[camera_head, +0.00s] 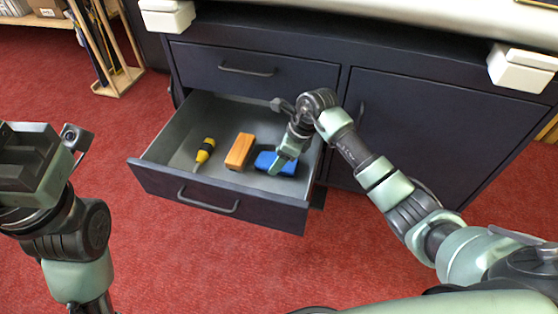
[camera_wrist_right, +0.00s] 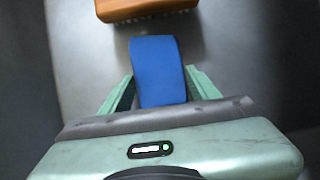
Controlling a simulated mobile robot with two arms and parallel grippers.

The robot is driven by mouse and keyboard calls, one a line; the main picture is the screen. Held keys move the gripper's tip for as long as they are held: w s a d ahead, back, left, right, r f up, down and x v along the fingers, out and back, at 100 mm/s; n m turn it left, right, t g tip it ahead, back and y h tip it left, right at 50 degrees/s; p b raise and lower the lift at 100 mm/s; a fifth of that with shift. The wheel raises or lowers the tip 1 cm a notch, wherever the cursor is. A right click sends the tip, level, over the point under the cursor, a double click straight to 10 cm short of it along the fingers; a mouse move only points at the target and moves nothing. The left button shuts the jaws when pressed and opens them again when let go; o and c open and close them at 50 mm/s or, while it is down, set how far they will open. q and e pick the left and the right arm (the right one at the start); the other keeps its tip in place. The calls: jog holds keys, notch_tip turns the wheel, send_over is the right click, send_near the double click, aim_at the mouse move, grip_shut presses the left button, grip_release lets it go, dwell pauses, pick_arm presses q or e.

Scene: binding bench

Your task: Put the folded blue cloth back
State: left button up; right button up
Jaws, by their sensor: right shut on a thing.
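The folded blue cloth (camera_head: 264,160) is inside the open lower drawer (camera_head: 160,183), near its right end. It also shows in the right wrist view (camera_wrist_right: 156,68), between the fingers of my right gripper (camera_wrist_right: 160,95). My right gripper (camera_head: 283,165) reaches down into the drawer and is shut on the cloth, hiding part of it in the head view. I cannot tell whether the cloth touches the drawer floor. My left gripper (camera_head: 28,150) is at the left of the head view, outside the drawer; its fingertips are not clearly seen.
A wooden-backed brush (camera_head: 240,150) lies left of the cloth in the drawer, with a yellow and black screwdriver (camera_head: 204,152) further left. The upper drawer (camera_head: 250,72) and right cupboard door (camera_head: 430,125) are shut. A wooden rack (camera_head: 118,80) stands at the back left.

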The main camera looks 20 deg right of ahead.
jog(key=shift+r, duration=0.1)
jog(key=shift+f, duration=0.2)
jog(key=o, duration=1.3)
jog(key=shift+r, duration=0.1)
jog(key=shift+r, duration=0.1)
